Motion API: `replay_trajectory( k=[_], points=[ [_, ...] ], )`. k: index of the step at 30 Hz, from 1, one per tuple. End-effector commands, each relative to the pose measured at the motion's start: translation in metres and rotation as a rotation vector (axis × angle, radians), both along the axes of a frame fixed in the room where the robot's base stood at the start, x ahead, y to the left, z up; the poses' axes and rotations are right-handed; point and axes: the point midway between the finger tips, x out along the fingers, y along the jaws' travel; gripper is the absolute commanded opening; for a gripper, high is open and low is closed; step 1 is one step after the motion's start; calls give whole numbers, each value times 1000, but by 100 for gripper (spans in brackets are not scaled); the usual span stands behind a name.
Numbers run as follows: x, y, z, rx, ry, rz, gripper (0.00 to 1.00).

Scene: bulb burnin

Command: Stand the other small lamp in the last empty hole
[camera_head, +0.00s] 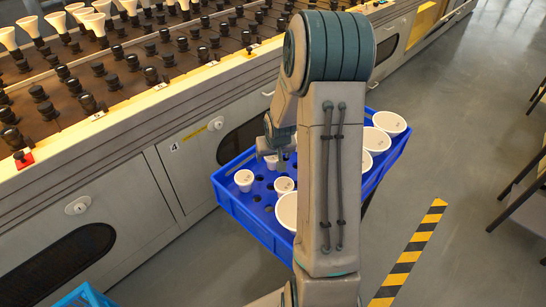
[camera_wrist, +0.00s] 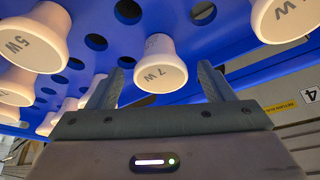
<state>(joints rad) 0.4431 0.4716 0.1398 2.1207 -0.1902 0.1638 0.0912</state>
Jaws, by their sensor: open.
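The blue crate (camera_head: 238,205) has round holes in its top, and white lamps stand in it. Small lamps show at its left (camera_head: 244,181), near its middle (camera_head: 285,185) and right under my gripper (camera_head: 273,151), where another small lamp (camera_head: 271,164) is partly covered. In the wrist view my gripper (camera_wrist: 161,70) is open. A lamp marked 7 W (camera_wrist: 160,66) shows between its two fingers; I see no contact. A larger lamp marked 5 W (camera_wrist: 32,38) stands to the left there. My arm hides the middle of the crate in the head view.
Larger white lamps (camera_head: 388,122) stand along the crate's right side. A grey bench (camera_head: 120,180) with rows of black sockets and several white lamps (camera_head: 95,22) runs behind the crate. A striped floor strip (camera_head: 405,257) and open floor lie to the right.

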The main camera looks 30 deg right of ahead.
Motion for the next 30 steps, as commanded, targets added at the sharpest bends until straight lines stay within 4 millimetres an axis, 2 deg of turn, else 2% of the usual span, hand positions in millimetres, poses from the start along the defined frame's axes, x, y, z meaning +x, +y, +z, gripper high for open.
replay_trajectory(
  k=[1,6,14,19,23,30],
  points=[
    [-5,1,16,-2,-3,0,75],
    [-17,4,47,-1,-2,-1,75],
    [-28,8,70,0,0,0,75],
    [-44,27,90,-13,29,31,75],
    [-76,59,118,-26,81,77,75],
    [-158,116,162,-17,185,164,75]
  ],
)
